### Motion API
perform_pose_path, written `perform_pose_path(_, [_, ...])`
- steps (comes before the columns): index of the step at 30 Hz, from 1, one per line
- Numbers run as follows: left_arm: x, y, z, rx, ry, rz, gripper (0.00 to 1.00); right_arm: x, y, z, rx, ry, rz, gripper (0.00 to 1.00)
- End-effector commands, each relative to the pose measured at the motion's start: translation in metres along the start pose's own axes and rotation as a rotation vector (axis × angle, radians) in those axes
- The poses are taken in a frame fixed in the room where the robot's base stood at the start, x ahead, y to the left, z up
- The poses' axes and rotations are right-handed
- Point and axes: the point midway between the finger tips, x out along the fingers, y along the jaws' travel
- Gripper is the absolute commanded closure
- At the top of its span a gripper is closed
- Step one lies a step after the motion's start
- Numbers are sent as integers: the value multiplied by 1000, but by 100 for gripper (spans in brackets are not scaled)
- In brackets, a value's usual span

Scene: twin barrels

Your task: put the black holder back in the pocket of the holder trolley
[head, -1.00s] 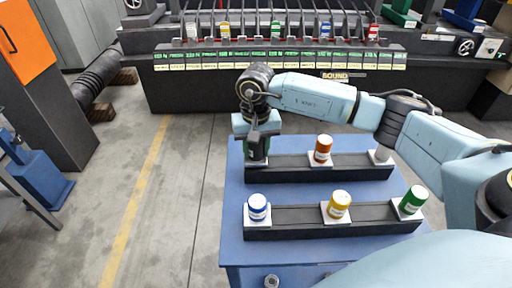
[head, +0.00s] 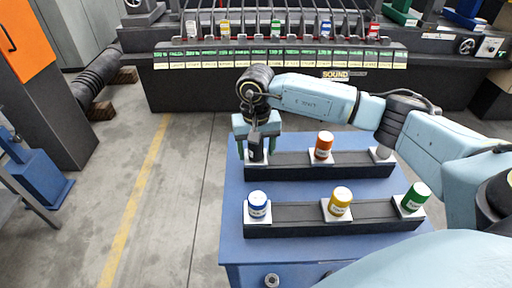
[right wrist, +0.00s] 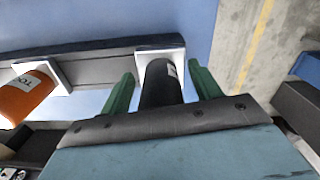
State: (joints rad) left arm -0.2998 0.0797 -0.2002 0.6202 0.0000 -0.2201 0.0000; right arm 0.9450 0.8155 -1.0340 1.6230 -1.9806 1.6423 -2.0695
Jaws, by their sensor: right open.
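The black holder (head: 256,150) stands at the left end of the rear rack on the blue trolley (head: 233,200). In the right wrist view the black holder (right wrist: 161,84) sits at a white square pocket (right wrist: 160,56). My right gripper (head: 258,154) is above it, fingers pointing down. In the right wrist view its two green fingers (right wrist: 158,88) are spread on both sides of the holder, with gaps showing. The holder's foot in the pocket is partly hidden. My left gripper is not in view.
Blue (head: 257,204), yellow (head: 340,201) and green (head: 415,196) holders stand in the front rack. A machine with a row of labels (head: 280,56) stands behind. Floor at left is clear.

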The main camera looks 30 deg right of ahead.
Motion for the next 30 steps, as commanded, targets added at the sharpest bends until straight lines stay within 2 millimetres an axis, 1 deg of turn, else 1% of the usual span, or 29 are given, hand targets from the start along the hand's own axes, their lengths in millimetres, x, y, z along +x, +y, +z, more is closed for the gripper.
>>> perform_pose_path(5, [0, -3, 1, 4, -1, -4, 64, -2, 0, -1, 0, 2, -2, 37])
perform_pose_path(9, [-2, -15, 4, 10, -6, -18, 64, -34, -1, -2, -2, 7, -4, 37])
perform_pose_path(12, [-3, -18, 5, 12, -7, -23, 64, -59, -1, -2, 0, 8, -5, 37])
perform_pose_path(15, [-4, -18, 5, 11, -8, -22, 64, -83, 0, -2, 0, 8, -4, 37])
perform_pose_path(18, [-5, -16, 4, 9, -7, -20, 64, -103, 0, -2, 0, 7, -4, 37])
perform_pose_path(21, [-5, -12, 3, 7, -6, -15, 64, -118, 0, -1, 1, 6, -3, 37])
perform_pose_path(25, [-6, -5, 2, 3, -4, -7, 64, -131, 0, -1, 1, 4, -3, 37])
perform_pose_path(30, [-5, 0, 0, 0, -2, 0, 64, -136, 0, -1, 1, 3, -3, 37])
